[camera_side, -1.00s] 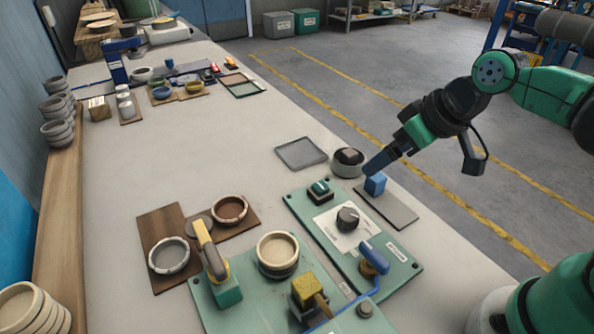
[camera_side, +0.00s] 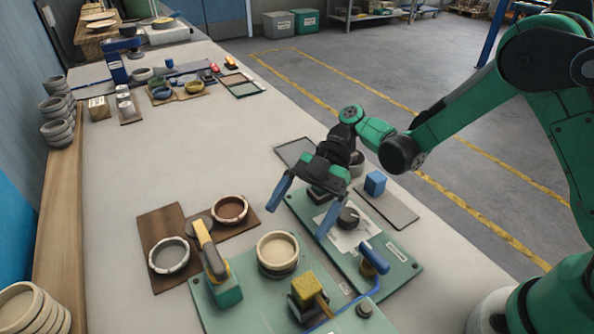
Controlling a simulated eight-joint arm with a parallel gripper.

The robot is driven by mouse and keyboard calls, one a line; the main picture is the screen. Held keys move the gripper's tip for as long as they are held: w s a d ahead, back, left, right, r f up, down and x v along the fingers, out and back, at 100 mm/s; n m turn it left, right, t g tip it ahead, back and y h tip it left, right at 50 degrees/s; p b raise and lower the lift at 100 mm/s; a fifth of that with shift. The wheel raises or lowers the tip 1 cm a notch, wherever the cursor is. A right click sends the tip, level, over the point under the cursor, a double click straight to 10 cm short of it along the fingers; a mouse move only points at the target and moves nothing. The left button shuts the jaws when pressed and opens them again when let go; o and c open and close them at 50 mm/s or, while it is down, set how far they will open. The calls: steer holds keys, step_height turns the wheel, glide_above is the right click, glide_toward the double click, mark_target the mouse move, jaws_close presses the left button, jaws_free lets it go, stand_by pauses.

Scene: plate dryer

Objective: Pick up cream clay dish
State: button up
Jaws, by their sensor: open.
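The cream clay dish (camera_side: 277,250) sits on a round dark support on the green board, near the front middle of the table. It looks upright and empty. My gripper (camera_side: 301,216) is open, with its two blue fingers spread apart and pointing down toward the front. It hangs behind and above the dish, over the green control panel, and appears apart from it. Nothing is between the fingers.
A yellow-handled clamp (camera_side: 212,257) stands left of the dish, and a yellow block on a lever (camera_side: 308,288) stands in front right. A grey dish (camera_side: 169,256) and a brown dish (camera_side: 230,209) sit on wooden boards. A blue cube (camera_side: 375,183) lies right. The table's far middle is clear.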

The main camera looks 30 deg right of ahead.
mark_target(282, 249)
steer(key=shift+x, duration=2.65)
steer(key=c, duration=1.1)
steer(key=shift+r, duration=0.1)
steer(key=shift+c, duration=0.2)
